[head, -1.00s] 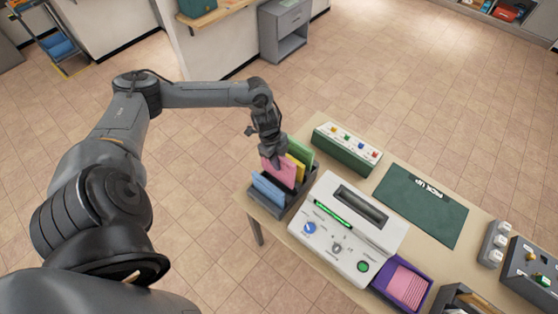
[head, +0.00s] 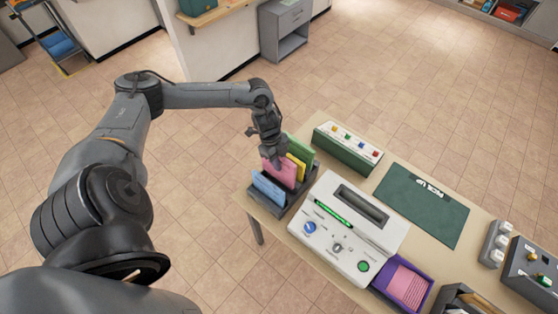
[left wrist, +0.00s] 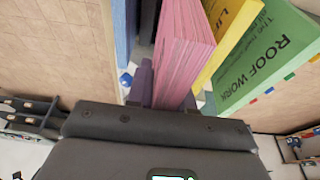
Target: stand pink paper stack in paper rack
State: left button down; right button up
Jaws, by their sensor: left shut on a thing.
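The pink paper stack (head: 279,172) stands upright in the dark paper rack (head: 286,207), between the blue stack (head: 268,190) and the yellow stack (head: 297,166). A green stack (head: 302,150) stands behind the yellow one. My left gripper (head: 274,158) is at the top of the pink stack and shut on it. In the left wrist view the pink stack (left wrist: 184,45) runs away from the gripper (left wrist: 172,103), with yellow (left wrist: 228,35) and green (left wrist: 270,60) beside it. The pink stack's lower edge is hidden by the rack. My right gripper is not in view.
A white machine (head: 352,236) with a dial and buttons stands right of the rack. A green box with coloured buttons (head: 346,148), a green pick-up mat (head: 424,205) and a purple tray (head: 419,301) with pink paper share the table. The floor left of the table is clear.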

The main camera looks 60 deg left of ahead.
aim_at(279, 174)
pick_arm(q)
jog(key=shift+f+b, duration=1.15)
jog(key=shift+f, duration=1)
jog(key=shift+f+b, duration=1.4)
jog(key=shift+f, duration=0.9)
jog(key=c, duration=1)
grip_release()
jog(key=shift+o, duration=0.4)
